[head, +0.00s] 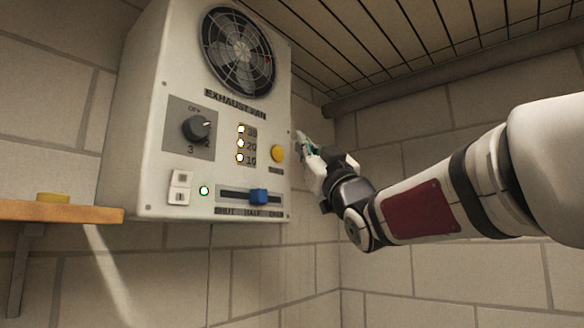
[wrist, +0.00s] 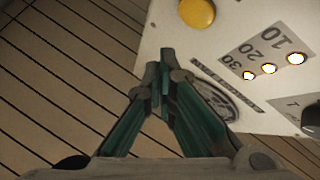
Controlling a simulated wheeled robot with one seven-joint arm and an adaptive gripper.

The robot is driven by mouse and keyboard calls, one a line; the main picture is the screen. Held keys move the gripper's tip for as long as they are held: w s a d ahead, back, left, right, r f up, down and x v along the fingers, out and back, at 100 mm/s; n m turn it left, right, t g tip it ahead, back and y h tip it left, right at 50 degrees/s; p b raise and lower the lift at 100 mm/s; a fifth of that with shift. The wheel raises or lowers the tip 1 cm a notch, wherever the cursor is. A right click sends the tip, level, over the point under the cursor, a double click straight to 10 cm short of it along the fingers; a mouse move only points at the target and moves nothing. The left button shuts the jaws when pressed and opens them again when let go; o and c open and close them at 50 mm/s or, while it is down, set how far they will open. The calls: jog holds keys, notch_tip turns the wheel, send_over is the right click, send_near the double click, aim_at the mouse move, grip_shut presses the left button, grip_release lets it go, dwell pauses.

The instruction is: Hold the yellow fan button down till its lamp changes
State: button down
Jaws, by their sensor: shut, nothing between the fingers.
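The yellow fan button (head: 278,153) is on the right side of the white exhaust fan panel (head: 150,150). In the wrist view the button (wrist: 197,13) is at the top, apart from the fingertips. My gripper (head: 301,138) is just right of the panel, near the button; its fingers (wrist: 160,62) are shut and empty. Three lamps (head: 240,143) marked 30, 20 and 10 are lit; they are lit in the wrist view too (wrist: 269,68). A green lamp (head: 204,190) is lit low on the panel.
The panel also has a rotary knob (head: 197,127), a white rocker switch (head: 179,187), a blue slider (head: 259,196) and a round fan grille (head: 238,50). A wooden shelf (head: 60,212) with a yellow item (head: 53,197) is at left. Open space lies below the panel.

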jog(key=w+a+b, duration=0.1)
jog(key=w+a, duration=0.1)
jog(key=a, duration=0.1)
jog(key=shift+w, duration=0.15)
jog(key=shift+w+a+b, duration=0.5)
jog(key=shift+a+b, duration=0.15)
jog(key=shift+b, duration=0.15)
dwell(3.4)
jog(key=shift+s+d+b, duration=0.3)
jog(key=shift+s+d, duration=0.2)
jog(key=shift+d, duration=0.15)
jog(key=shift+s+d+b, duration=0.3)
jog(key=shift+s+d, duration=0.5)
jog(key=shift+d, duration=0.2)
jog(key=shift+s+d+b, duration=0.3)
jog(key=shift+s+d, duration=0.45)
jog(key=shift+d, duration=0.25)
